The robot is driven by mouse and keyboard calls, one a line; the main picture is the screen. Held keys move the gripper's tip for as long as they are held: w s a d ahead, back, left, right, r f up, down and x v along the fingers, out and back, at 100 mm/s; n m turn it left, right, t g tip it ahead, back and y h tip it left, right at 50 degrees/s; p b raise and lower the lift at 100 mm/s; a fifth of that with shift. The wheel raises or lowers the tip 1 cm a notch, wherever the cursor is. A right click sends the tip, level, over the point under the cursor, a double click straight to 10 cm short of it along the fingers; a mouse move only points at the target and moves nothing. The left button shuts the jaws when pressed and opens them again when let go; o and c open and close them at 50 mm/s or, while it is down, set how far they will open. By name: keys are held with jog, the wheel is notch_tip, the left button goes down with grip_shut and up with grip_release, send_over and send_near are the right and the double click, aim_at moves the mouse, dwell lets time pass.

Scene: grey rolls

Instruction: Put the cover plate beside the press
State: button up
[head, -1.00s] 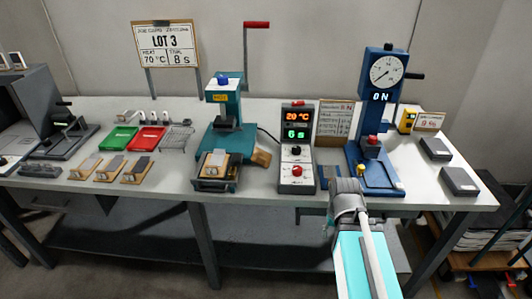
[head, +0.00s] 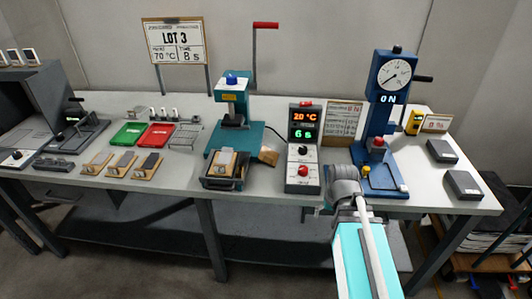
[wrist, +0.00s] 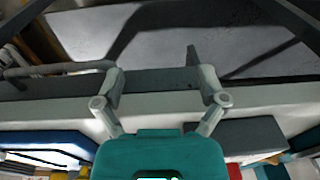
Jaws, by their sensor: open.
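I cannot tell for sure which thing is the cover plate. A wooden-topped plate with a dark piece (head: 223,162) lies in the tray at the foot of the teal press (head: 231,108). A second, blue press (head: 378,130) with a dial stands right of it. My gripper (wrist: 160,80) is open and empty in the wrist view, with its fingers over the bench's front edge. In the head view my wrist hides the fingers, in front of the control box and the blue press.
A control box (head: 303,145) with lit displays stands between the presses. Two dark grey blocks (head: 441,151) (head: 464,185) lie at the right end. Red (head: 156,135) and green (head: 127,133) trays and several wooden pads (head: 122,165) lie at left. Bench (head: 410,190) space is clear around the grey blocks.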

jog(key=w+a+r+p, duration=0.2)
jog(key=r, duration=0.1)
jog(key=w+a+r+t+y+p, duration=0.1)
jog(key=w+a+r+p, duration=0.1)
jog(key=w+r+p, duration=0.1)
jog(key=w+a+r+m+t+p, duration=0.1)
jog(key=w+a+r+p, duration=0.1)
jog(key=w+r, duration=0.1)
jog(key=shift+w+a+r, duration=0.15)
jog(key=w+a+r+m+t+y+p, duration=0.1)
jog(key=w+a+r+t+y+p, duration=0.1)
jog(key=w+a+r+p, duration=0.3)
jog(key=w+a+r, duration=0.2)
jog(key=w+a, duration=0.1)
jog(key=a, duration=0.1)
jog(key=shift+w+a+m+t, duration=0.2)
jog(key=shift+a+m+t, duration=0.1)
jog(key=shift+m, duration=0.1)
jog(key=shift+f, duration=0.2)
jog(key=shift+b+x, duration=3.6)
jog(key=shift+x, duration=0.6)
jog(key=shift+a+r, duration=0.1)
